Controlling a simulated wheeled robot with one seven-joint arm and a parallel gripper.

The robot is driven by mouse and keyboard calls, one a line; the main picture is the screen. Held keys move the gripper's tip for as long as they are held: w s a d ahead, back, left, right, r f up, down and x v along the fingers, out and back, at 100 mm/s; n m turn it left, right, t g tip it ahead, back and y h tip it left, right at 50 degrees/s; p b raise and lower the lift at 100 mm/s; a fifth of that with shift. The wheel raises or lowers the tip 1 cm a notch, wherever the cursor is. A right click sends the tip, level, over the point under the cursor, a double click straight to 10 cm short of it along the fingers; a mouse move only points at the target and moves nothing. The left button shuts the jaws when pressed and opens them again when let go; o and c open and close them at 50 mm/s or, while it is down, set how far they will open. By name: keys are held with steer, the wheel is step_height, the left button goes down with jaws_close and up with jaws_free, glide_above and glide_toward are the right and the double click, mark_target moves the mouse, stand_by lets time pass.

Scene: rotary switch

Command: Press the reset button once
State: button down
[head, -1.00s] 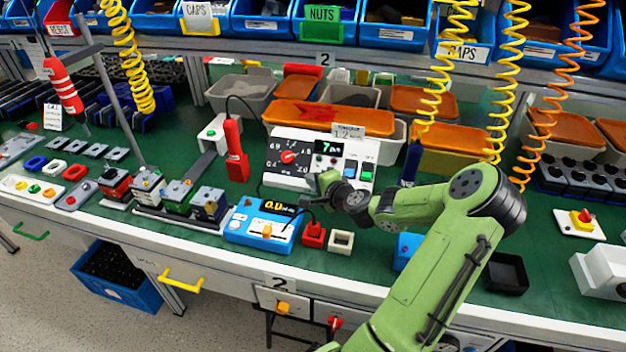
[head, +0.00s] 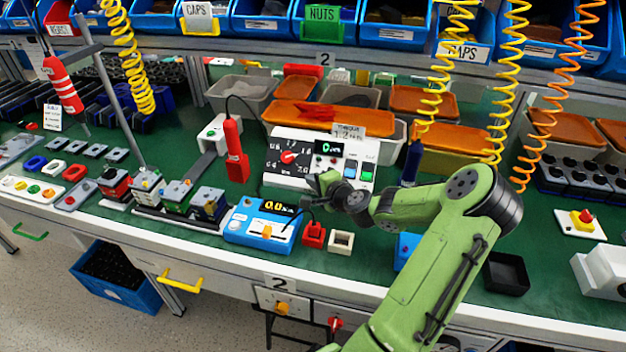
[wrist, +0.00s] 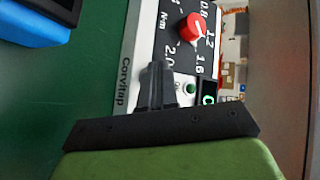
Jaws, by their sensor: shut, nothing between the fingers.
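The torque tester is a white box (head: 272,178) in the middle of the bench, with a black dial, a red knob (head: 289,157) and a small lit display (head: 329,148) showing green digits. A blue button (head: 350,169) and a green button (head: 367,172) sit on its right side; their labels are too small to read, so I cannot tell which is reset. My gripper (head: 318,184) is shut and empty at the tester's front. In the wrist view its fingertips (wrist: 157,68) are over the panel, left of a small round green part (wrist: 190,88). Contact with the panel cannot be told.
A blue box with a display (head: 262,226), a red block (head: 314,235) and a white square holder (head: 341,241) stand in front of the tester. Orange-lidded bins (head: 450,135) stand behind.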

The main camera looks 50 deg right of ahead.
stand_by(0.4)
steer(key=shift+s+a+r+p, duration=0.25)
steer(key=shift+a+r+p, duration=0.15)
steer(key=shift+a+r, duration=0.15)
steer(key=shift+r, duration=0.1)
steer(key=shift+s+a+r+p, duration=0.4)
steer(key=shift+a+r+p, duration=0.2)
steer(key=shift+a+r, duration=0.2)
steer(key=shift+s+a+r+p, duration=0.4)
steer(key=shift+a+r+p, duration=0.25)
steer(key=shift+r, duration=0.25)
